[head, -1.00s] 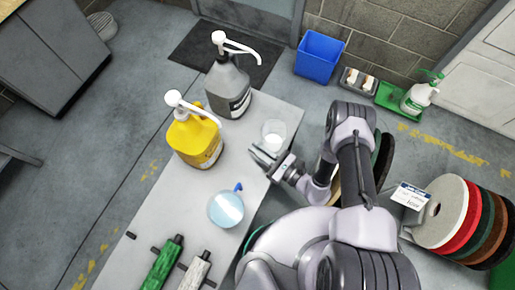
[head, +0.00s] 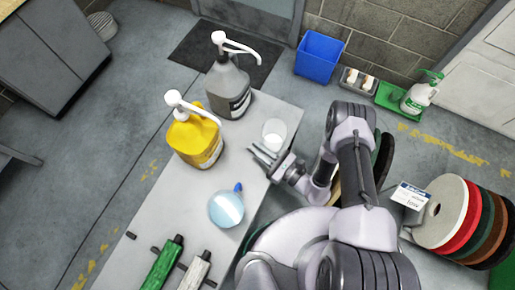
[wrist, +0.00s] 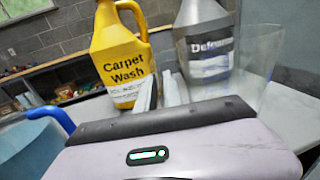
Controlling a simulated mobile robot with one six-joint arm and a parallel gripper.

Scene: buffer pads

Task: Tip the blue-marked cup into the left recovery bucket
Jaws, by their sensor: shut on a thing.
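My gripper (head: 262,152) is over the table's right edge, close beside a clear cup (head: 274,134). In the wrist view its two fingers (wrist: 160,92) are close together, with the clear cup (wrist: 250,70) just right of them. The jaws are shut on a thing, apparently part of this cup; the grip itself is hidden. The cup is upright, and I see no blue mark on it. A round pale-blue vessel with a blue handle (head: 238,187) stands nearer on the table; its handle (wrist: 52,116) shows at the left of the wrist view.
A yellow Carpet Wash jug (head: 195,138) and a grey jug (head: 228,90), both with white pumps, stand beyond my gripper. A blue bucket (head: 318,58) stands on the floor. Brushes (head: 165,262) lie at the table's near end. Coloured pads (head: 465,220) stand at right.

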